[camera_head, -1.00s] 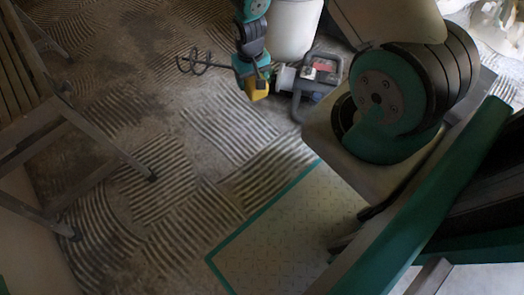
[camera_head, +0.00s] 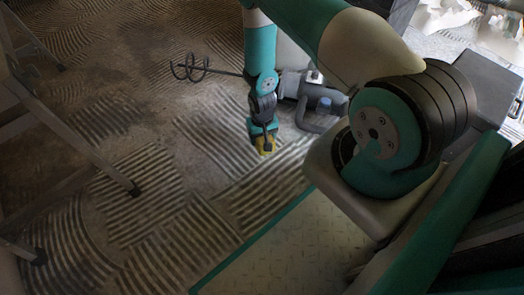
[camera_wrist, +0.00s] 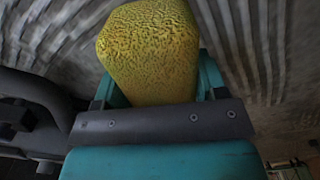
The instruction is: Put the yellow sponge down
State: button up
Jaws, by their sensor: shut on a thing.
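The yellow sponge (camera_head: 265,145) is held in my gripper (camera_head: 264,138), over the ridged floor near the middle of the head view. The sponge also shows large in the wrist view (camera_wrist: 150,50), rough and pitted, between the teal fingers of my gripper (camera_wrist: 157,85). The fingers are shut on it, and they hide its near end. I cannot tell from the head view whether the sponge touches the floor.
A grey power mixer (camera_head: 318,100) with a spiral paddle (camera_head: 190,67) lies just behind and beside my gripper. A ladder-like stand (camera_head: 75,130) is at the left. Ridged floor (camera_head: 165,190) in front of the gripper is clear.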

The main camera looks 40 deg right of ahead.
jog(key=shift+f+b, duration=1.4)
jog(key=shift+f, duration=1.4)
jog(key=shift+f, duration=0.2)
jog(key=o, duration=0.8)
jog(key=shift+o, duration=0.2)
jog(key=shift+r, duration=0.1)
